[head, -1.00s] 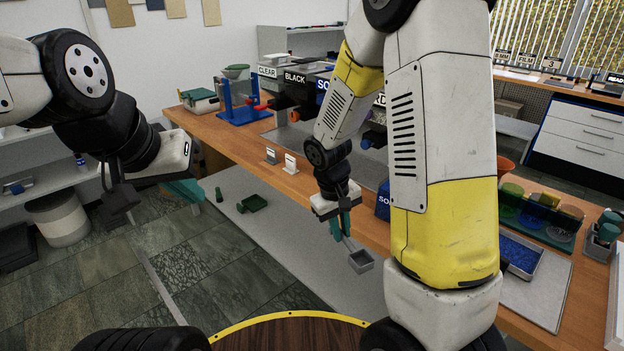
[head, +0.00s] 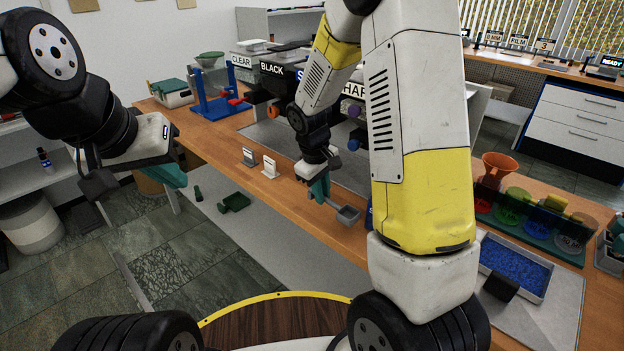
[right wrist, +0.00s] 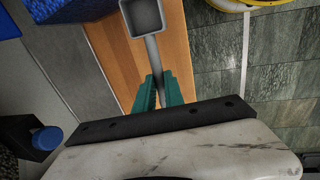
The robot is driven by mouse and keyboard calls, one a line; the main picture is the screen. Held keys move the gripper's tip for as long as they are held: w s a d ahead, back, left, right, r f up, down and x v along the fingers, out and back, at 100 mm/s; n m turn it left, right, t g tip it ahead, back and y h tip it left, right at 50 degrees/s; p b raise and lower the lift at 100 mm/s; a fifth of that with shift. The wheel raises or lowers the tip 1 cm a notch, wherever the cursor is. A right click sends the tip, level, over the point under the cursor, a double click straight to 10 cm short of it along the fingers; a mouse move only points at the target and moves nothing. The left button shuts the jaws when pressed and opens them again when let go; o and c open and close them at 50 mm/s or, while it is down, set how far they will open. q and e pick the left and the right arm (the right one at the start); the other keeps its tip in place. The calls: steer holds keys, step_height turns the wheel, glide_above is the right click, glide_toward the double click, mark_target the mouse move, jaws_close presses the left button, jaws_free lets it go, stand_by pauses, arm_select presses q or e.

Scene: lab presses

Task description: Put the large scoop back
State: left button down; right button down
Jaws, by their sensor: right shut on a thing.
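The large scoop is grey, with a square cup (head: 347,214) and a thin handle. My right gripper (head: 320,188) has teal fingers shut on the handle. In the head view the scoop appears over the front strip of the wooden bench. Two small upright stands, one grey (head: 249,157) and one white (head: 269,167), are on the bench edge, left of the gripper. My left gripper (head: 172,178) is empty, away from the bench; its finger gap is unclear.
Bins labelled CLEAR and BLACK (head: 272,70) stand behind the stands. A blue-filled tray (head: 514,263) and an orange funnel (head: 497,165) are on the bench at right. A green scoop-like item (head: 235,202) lies low on a pale surface. My right arm hides part of the bench.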

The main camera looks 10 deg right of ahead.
steer(key=w, duration=0.5)
steer(key=shift+w+d+f, duration=0.25)
steer(key=shift+w+f, duration=0.2)
steer(key=shift+f, duration=1.6)
steer(key=shift+f, duration=0.1)
steer(key=c, duration=1.4)
jaws_free()
steer(key=shift+c, duration=0.2)
